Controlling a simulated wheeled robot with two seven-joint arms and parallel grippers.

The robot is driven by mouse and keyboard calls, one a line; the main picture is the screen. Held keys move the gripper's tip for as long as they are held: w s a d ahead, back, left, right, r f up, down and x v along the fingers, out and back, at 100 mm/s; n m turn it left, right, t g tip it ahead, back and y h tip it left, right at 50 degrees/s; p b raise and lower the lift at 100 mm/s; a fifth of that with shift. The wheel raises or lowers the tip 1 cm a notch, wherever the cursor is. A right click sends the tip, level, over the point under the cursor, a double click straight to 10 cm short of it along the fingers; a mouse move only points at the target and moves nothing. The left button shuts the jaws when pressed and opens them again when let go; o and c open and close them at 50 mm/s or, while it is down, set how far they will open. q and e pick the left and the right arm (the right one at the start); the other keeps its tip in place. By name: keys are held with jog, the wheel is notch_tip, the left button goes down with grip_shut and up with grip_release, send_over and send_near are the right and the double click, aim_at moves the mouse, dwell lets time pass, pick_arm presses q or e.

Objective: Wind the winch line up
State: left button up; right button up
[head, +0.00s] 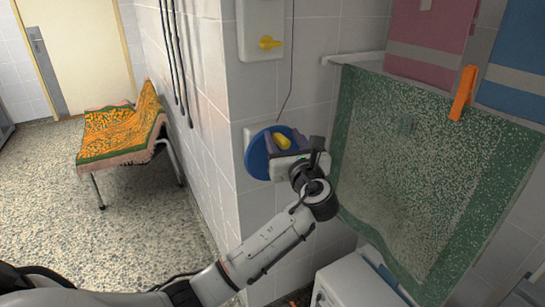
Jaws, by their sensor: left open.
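The winch is a blue round drum (256,158) on the tiled wall, with a yellow handle (284,143) on its face. A thin dark red line (291,75) runs from above down toward the drum. My left gripper (283,140) is in front of the drum. Its fingers are open and appear to stand on either side of the yellow handle; I cannot tell whether they touch it. The gripper hides the lower right part of the drum. My right gripper is not in view.
A green speckled towel (430,165) hangs close to the right of my left gripper, with an orange clip (462,93) on it. A towel-covered bench (120,133) stands left; floor there is clear.

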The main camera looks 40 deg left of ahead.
pick_arm(q)
jog(key=w+d+v, duration=0.1)
jog(key=v, duration=0.7)
jog(key=shift+w+d+f, duration=0.15)
jog(key=shift+d, duration=0.25)
jog(key=s+d+f+n+h, duration=0.2)
jog(key=f+h, duration=0.1)
jog(key=f, duration=0.6)
jog(key=s+d+f+n+h, duration=0.2)
jog(key=s+d+f+h, duration=0.1)
jog(key=f, duration=0.6)
jog(key=s+d+f+n+h, duration=0.2)
jog(key=f+h, duration=0.2)
jog(key=f, duration=0.5)
jog(key=s+d+f+n+g+h, duration=0.1)
jog(key=s+d+f+n+h, duration=0.2)
jog(key=s+n, duration=0.5)
jog(key=s+d+f+n+g+h, duration=0.1)
jog(key=s+d+f+n+h, duration=0.2)
jog(key=s, duration=1.1)
notch_tip(320, 180, down, 5)
jog(key=d+n, duration=0.2)
jog(key=n, duration=0.4)
jog(key=shift+d+f+n+h, duration=0.15)
jog(key=shift+d+n+h, duration=0.15)
jog(key=shift+d+h, duration=0.1)
jog(key=shift+c, duration=0.4)
